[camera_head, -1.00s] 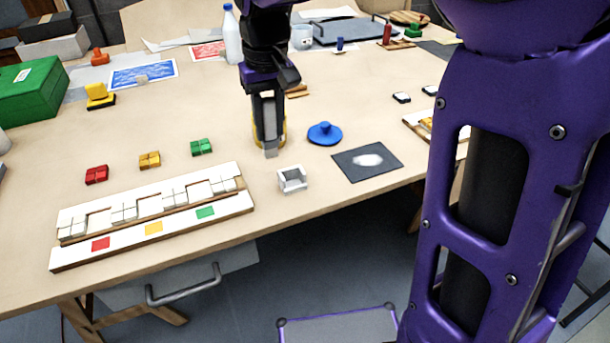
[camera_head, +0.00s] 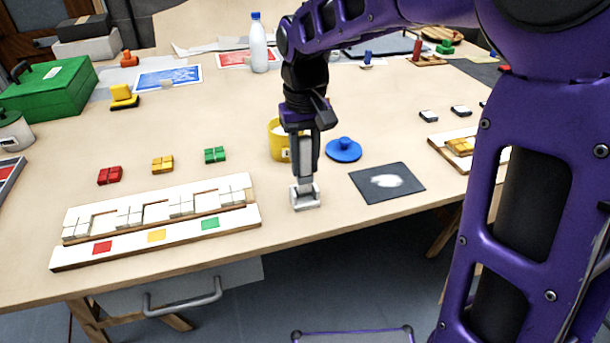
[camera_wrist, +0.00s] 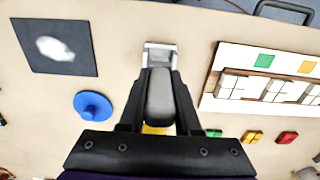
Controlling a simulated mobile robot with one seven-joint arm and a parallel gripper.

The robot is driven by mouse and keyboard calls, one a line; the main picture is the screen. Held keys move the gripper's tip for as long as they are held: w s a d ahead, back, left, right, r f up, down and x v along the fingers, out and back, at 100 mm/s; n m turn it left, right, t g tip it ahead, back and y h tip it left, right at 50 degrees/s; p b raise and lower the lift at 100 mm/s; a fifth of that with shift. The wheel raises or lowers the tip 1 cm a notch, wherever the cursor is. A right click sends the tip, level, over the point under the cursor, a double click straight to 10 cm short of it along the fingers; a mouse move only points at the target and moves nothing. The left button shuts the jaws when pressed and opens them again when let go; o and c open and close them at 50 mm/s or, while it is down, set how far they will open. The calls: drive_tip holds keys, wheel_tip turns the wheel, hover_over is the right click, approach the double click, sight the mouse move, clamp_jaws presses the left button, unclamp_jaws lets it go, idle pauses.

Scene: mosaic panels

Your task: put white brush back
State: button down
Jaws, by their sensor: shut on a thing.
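My gripper (camera_head: 305,176) is shut on the brush (camera_wrist: 160,98), a pale grey-white upright piece with a rounded end in the wrist view. The small white open-topped holder (camera_head: 304,199) stands near the table's front edge; it also shows in the wrist view (camera_wrist: 148,60). The brush's lower end is at the holder's opening. I cannot tell whether it touches the holder's floor. The fingers hide part of the brush.
A yellow mug (camera_head: 275,143) stands close behind my gripper. A blue lid (camera_head: 344,150) and a dark square with a white patch (camera_head: 364,190) lie to the right. A white mosaic panel (camera_head: 90,256) lies to the left.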

sight(305, 174)
drive_tip(key=shift+f, duration=1.45)
drive_tip(key=shift+f+b, duration=0.2)
drive_tip(key=shift+b, duration=0.1)
drive_tip(key=c, duration=0.6)
unclamp_jaws()
drive_tip(key=shift+r, duration=0.15)
wheel_tip(305, 174, up, 12)
drive_tip(key=p, duration=0.3)
drive_tip(key=shift+r, duration=0.1)
